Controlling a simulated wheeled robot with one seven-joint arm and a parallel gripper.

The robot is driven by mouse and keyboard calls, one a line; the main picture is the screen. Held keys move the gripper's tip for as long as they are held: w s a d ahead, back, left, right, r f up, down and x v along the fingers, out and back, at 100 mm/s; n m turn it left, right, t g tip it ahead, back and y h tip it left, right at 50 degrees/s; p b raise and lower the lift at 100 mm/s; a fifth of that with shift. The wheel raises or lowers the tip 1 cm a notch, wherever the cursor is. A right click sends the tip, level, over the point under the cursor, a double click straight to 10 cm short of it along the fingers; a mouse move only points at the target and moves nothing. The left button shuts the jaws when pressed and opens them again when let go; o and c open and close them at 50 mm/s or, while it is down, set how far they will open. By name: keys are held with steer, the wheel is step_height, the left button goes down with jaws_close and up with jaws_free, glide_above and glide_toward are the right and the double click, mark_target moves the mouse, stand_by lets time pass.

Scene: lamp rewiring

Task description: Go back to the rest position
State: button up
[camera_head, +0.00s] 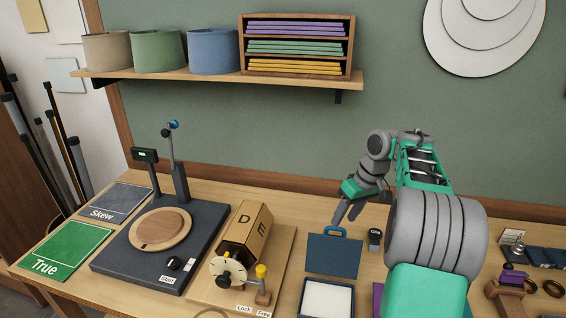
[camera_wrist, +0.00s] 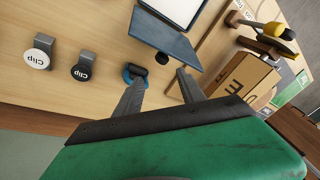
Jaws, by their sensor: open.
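My gripper (camera_head: 347,212) is green and grey and hangs over the back of the bench, above the blue case. In the wrist view its two dark fingers (camera_wrist: 160,92) are spread apart with nothing between them. The blue case (camera_head: 333,256) has its lid raised and a white inside (camera_head: 326,300). A blue ring-shaped part (camera_wrist: 134,73) shows near the left fingertip in the wrist view; I cannot tell whether they touch.
A wooden block marked D (camera_head: 247,230) sits on a board left of the case. A dark turntable base (camera_head: 160,245) and green True mat (camera_head: 62,250) lie further left. A shelf (camera_head: 220,78) runs above.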

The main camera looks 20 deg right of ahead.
steer(key=s+a+r+m+t+h, duration=0.1)
steer(key=s+a+r, duration=0.2)
steer(key=a, duration=0.5)
steer(key=s+a+r, duration=0.2)
steer(key=s+a, duration=0.2)
steer(key=a, duration=0.4)
steer(key=s+a+f+t, duration=0.1)
steer(key=s+a+f, duration=0.1)
steer(key=s, duration=0.3)
steer(key=s+a+f+m+h, duration=0.1)
steer(key=s+a, duration=0.1)
steer(key=s, duration=0.4)
steer(key=shift+s+a+f+m+t+h, duration=0.3)
steer(key=shift+a+f+t, duration=0.05)
steer(key=shift+f+t, duration=0.05)
